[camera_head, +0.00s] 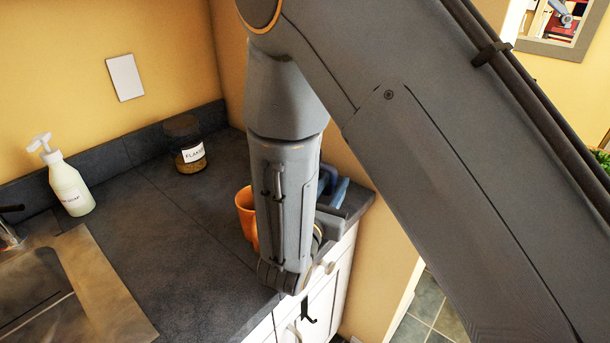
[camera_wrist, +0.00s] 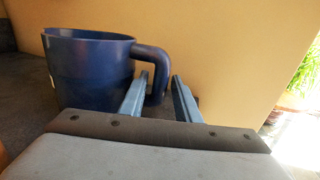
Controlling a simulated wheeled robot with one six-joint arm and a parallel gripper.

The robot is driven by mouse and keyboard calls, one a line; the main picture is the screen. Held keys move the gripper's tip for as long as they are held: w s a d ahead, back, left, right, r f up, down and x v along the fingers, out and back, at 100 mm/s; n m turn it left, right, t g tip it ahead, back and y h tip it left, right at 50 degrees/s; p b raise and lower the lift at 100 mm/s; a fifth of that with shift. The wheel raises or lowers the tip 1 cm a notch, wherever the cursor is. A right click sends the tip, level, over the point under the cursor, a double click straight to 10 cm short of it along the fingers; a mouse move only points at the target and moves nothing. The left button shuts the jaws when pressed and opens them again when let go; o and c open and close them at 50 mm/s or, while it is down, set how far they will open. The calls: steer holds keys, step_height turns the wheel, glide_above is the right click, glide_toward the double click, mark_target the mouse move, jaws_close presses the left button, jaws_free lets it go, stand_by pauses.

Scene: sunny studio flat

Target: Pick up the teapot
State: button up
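A dark blue, round vessel with a thick loop handle (camera_wrist: 92,75) stands on the dark counter at the left of the wrist view. It looks like a mug; I see no spout or lid, so I cannot tell if it is the teapot. My gripper (camera_wrist: 158,80) is open. The left finger reaches into the handle loop, and the right finger is outside it. The handle's outer bar lies between the fingers, with a gap to the right finger. In the head view my arm hides most of this spot; only bluish parts (camera_head: 340,192) show behind it.
An orange cup (camera_head: 245,208) stands on the counter (camera_head: 170,250) just left of my arm. A labelled jar (camera_head: 186,145) and a soap bottle (camera_head: 70,185) stand further back. A metal sink (camera_head: 85,295) is at the lower left. A yellow wall (camera_wrist: 215,45) is close behind the vessel.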

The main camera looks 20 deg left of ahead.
jaws_close()
stand_by(1.2)
